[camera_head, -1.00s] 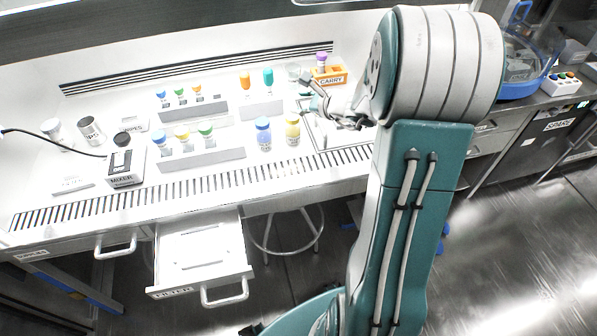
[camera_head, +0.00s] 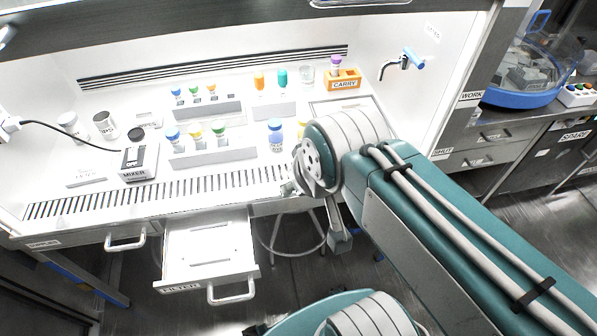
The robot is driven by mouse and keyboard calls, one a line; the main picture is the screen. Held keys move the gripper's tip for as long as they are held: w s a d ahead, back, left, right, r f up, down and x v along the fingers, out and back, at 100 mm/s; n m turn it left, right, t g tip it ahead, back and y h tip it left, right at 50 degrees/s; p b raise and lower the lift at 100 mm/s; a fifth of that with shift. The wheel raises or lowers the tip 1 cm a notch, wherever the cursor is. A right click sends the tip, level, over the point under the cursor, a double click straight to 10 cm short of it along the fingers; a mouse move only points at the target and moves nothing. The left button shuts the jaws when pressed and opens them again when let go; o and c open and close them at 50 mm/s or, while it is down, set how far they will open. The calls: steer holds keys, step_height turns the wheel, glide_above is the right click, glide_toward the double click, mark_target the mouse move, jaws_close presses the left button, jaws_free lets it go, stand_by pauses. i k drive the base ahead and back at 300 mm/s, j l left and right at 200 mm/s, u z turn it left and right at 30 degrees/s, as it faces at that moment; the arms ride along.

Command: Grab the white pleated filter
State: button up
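The open drawer labelled FILTER (camera_head: 182,287) sticks out from the front of the white bench. A flat white panel (camera_head: 207,244) with thin dark lines lies inside it. It may be the white pleated filter, but no pleats can be made out. The end of my arm, with my gripper (camera_head: 339,240), hangs right of the drawer, in front of the bench edge and apart from the panel. The big arm joint hides part of the wrist. The fingers are too small and covered to show whether they are open.
Racks of coloured-cap vials (camera_head: 207,108), a mixer (camera_head: 139,158) and an orange CARRY rack (camera_head: 343,80) stand on the bench. The drawer's handle (camera_head: 231,291) juts forward. A round stool (camera_head: 292,245) stands under the bench right of the drawer. A faucet (camera_head: 402,62) is on the right wall.

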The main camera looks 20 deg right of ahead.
mark_target(81, 173)
steer(key=j, duration=0.85)
steer(key=i+j+u, duration=0.1)
steer(key=j, duration=0.75)
steer(key=i+j, duration=0.4)
steer(key=i+j+u, duration=0.05)
